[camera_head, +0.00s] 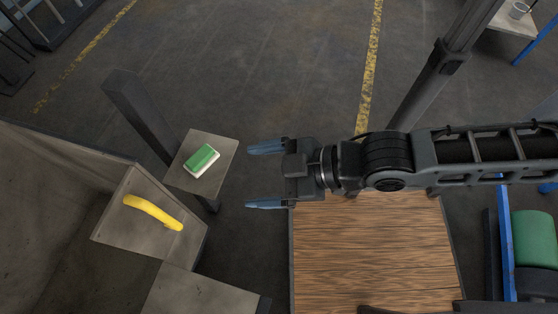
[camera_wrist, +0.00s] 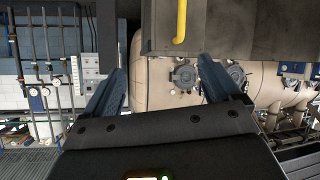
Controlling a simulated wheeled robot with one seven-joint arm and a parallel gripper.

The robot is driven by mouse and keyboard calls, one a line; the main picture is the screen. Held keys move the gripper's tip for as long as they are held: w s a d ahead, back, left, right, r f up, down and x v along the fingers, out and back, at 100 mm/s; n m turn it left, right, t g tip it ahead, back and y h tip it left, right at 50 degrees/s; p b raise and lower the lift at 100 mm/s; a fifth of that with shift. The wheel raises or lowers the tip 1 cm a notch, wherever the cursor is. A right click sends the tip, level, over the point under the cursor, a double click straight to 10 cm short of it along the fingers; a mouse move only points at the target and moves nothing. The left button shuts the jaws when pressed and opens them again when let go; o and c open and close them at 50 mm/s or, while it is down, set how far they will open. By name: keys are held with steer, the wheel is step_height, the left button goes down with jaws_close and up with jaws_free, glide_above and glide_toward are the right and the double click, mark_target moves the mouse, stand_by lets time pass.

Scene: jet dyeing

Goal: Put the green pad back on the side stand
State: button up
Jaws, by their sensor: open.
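The green pad (camera_head: 202,157) with a white base lies on the small grey side stand (camera_head: 226,148) in the head view, left of my gripper. My gripper (camera_head: 266,174) is open and empty, its two blue fingers pointing left, apart from the stand and the pad. In the wrist view my gripper (camera_wrist: 162,85) shows its open fingers with nothing between them. I cannot make out the pad or the stand's top in the wrist view.
A yellow handle (camera_head: 153,211) is on a grey panel left of the stand; it also shows in the wrist view (camera_wrist: 181,22). A wooden platform (camera_head: 370,250) lies below my arm. A dark post (camera_head: 138,110) rises beside the stand. A green roll (camera_head: 535,238) is at right.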

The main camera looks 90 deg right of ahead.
step_height(320, 180, up, 8)
steer(key=s+a+m+t+y, duration=0.1)
steer(key=s+a+t, duration=0.1)
steer(key=s, duration=0.1)
steer(key=shift+a+r, duration=0.25)
steer(key=shift+a, duration=0.05)
stand_by(0.7)
